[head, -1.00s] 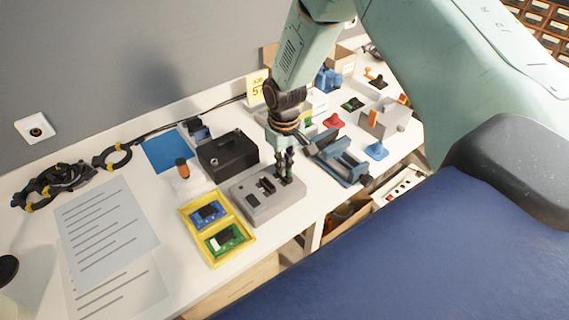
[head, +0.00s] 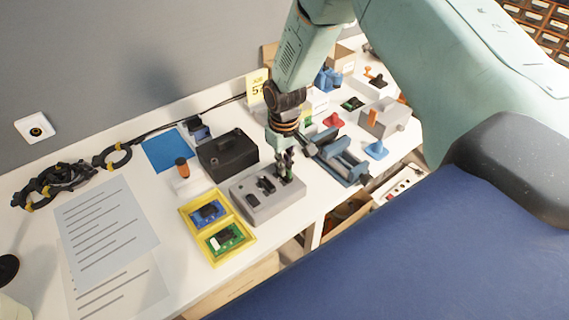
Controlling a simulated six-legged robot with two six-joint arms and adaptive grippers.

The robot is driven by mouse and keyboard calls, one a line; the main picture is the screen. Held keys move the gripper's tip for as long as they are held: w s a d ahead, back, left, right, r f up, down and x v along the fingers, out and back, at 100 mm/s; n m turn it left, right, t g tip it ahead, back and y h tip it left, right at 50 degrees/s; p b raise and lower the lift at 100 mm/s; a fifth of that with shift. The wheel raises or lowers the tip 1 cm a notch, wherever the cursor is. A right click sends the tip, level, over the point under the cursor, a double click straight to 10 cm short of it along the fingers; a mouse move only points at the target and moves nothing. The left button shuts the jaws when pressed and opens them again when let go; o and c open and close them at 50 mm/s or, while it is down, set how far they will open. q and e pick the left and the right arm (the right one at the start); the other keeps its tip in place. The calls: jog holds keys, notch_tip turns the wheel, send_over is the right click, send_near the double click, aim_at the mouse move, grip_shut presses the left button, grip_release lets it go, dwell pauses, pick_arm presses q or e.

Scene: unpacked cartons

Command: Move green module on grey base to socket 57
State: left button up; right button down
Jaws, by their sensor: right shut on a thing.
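The grey base (head: 262,207) is a block with dark fittings on top, standing near the table's front edge. My right gripper (head: 285,163) points down over its right end. It is shut on a small dark and green piece, apparently the green module (head: 288,178), at the base's top face. The fingers hide part of the piece, and I cannot tell whether it is seated or just clear of the base. No socket number can be read. My left gripper is not in view.
A yellow tray (head: 233,258) with a blue and a green board lies left of the base. A black case (head: 228,155) stands behind it. A blue-grey vise (head: 340,160) is close on the right. Paper sheets (head: 105,230) cover the left table.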

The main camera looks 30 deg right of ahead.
jog(key=c, duration=1.4)
grip_release()
notch_tip(320, 180, up, 12)
